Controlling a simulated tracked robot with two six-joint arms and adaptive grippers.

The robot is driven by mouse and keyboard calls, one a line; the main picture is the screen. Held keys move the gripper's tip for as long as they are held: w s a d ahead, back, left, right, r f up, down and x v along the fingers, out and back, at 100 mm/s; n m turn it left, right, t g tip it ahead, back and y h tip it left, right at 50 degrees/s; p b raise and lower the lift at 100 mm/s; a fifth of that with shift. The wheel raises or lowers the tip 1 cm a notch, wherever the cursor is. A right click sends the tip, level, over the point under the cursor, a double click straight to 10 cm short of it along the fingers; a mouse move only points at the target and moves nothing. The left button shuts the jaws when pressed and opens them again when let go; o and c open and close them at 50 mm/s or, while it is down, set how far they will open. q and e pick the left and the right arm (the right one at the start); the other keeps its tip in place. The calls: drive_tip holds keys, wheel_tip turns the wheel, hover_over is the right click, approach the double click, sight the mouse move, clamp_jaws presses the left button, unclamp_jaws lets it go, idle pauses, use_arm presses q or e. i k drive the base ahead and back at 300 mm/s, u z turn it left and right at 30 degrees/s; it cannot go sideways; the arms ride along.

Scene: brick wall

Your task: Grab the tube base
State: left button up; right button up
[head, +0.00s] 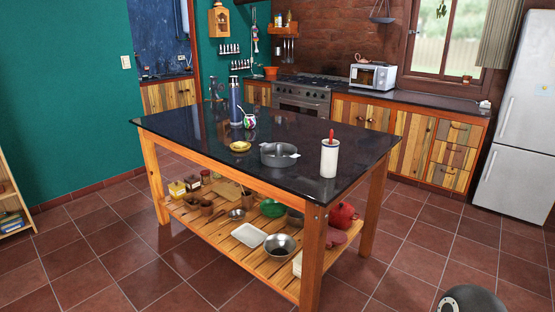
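I cannot tell for sure which thing is the tube base. A white upright cylinder (329,158) with a red-tipped stick out of its top stands near the right end of the dark island top (300,185). A tall dark blue flask (235,101) stands upright towards the back left of the same top. Neither gripper shows in the head view. A dark rounded part, probably of my own arm, shows at the bottom right corner.
A grey pot (279,154), a yellow bowl (240,146) and a patterned cup (249,121) also stand on the island. Its slatted lower shelf (205,231) holds bowls, jars and a red pot (343,215). Tiled floor is clear in front. A fridge (520,120) stands right.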

sight(279, 147)
drive_tip(key=z, duration=0.05)
drive_tip(key=i, duration=1.8)
drive_tip(key=u, duration=0.65)
